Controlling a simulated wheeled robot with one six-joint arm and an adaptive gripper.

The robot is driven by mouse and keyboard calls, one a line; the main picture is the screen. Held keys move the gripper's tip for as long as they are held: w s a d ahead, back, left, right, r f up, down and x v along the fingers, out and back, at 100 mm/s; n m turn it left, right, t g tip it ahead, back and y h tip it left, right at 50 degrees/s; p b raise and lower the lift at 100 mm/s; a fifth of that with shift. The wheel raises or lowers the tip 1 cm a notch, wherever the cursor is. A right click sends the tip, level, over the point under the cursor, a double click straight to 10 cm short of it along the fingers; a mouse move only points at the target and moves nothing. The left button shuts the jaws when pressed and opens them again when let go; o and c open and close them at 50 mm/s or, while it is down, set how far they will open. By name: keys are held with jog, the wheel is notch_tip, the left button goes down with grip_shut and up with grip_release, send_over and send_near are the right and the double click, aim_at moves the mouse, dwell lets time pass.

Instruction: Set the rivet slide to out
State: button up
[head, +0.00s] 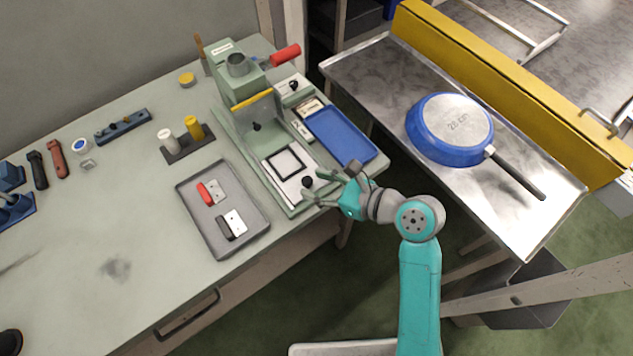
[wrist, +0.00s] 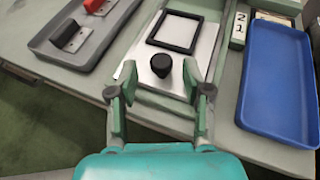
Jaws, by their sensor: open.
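The rivet slide is a pale plate (head: 294,184) on the base of the green press (head: 238,78). It carries a black square frame and a black round knob (head: 307,182) near its front end. The frame lies in front of the press head, uncovered. In the wrist view the plate (wrist: 205,50) and knob (wrist: 161,65) show clearly. My gripper (head: 314,187) is open at the slide's front end. In the wrist view its fingertips (wrist: 160,75) stand left and right of the knob, with gaps on both sides. I cannot tell their height against the knob.
A blue tray (head: 341,135) lies right of the press. A grey tray (head: 190,205) with red and black handled pieces lies left. The press has a red-handled lever (head: 285,55). A blue pan (head: 450,128) lies upside down on the metal conveyor table (head: 365,70).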

jog(key=v, duration=1.1)
jog(key=shift+s, duration=0.15)
jog(key=shift+d, duration=0.1)
jog(key=s+d+f+n+t+h, duration=0.5)
jog(key=s+f+n+h, duration=0.35)
jog(key=s+f, duration=0.3)
jog(key=s+d+r+n+t+h, duration=0.1)
jog(key=s+r+n, duration=0.2)
jog(key=s+n, duration=0.4)
jog(key=s+d+r+n+t+h, duration=0.1)
jog(key=s+r+n, duration=0.3)
jog(key=n, duration=0.5)
jog(key=s, duration=0.2)
jog(key=shift+s+d+t+h, duration=0.3)
jog(key=shift+s+d+h, duration=0.05)
jog(key=shift+d, duration=0.05)
dwell(0.6)
